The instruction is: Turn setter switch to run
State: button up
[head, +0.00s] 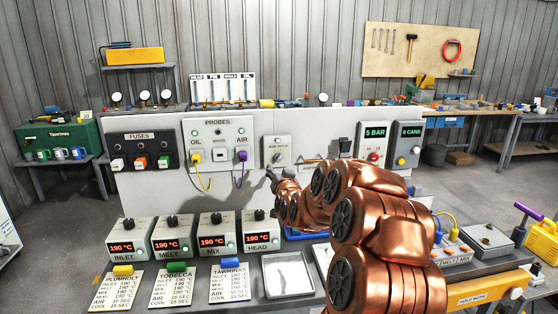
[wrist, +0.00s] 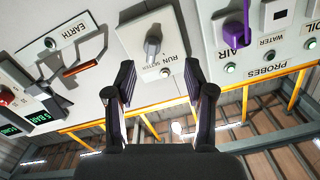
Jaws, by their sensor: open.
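The setter switch is a grey knob (head: 277,158) on a small light panel (head: 284,142) mounted on the white back wall. In the wrist view, which is upside down, the knob (wrist: 153,44) is seen on its panel (wrist: 178,28) beside a label reading RUN. It looks slightly tilted; which mark it points to I cannot tell. My gripper (head: 274,178) is just below and in front of the panel in the head view. In the wrist view its two dark fingers (wrist: 158,80) are spread apart and empty, with the knob beyond and between them, apart from both.
The probes panel (head: 218,128) with yellow and purple plugs is left of the switch. The earth clamp (wrist: 72,65) and the 5 BAR display (head: 376,131) are on the other side.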

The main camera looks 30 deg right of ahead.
aim_at(279, 160)
jog(key=shift+w+d+r+h+p, duration=0.2)
jog(key=shift+w+d+p, duration=0.1)
jog(key=shift+w+d, duration=0.35)
jog(key=shift+w+d+r+h+p, duration=0.2)
jog(key=shift+w+d+p, duration=0.1)
jog(key=shift+w+d, duration=0.35)
jog(key=p+x, duration=0.1)
jog(key=x, duration=0.3)
jog(key=shift+f+p, duration=0.15)
jog(key=shift+p, duration=0.15)
jog(key=shift+w+d, duration=0.2)
jog(key=shift+w, duration=0.3)
jog(key=shift+c, duration=0.5)
grip_shut()
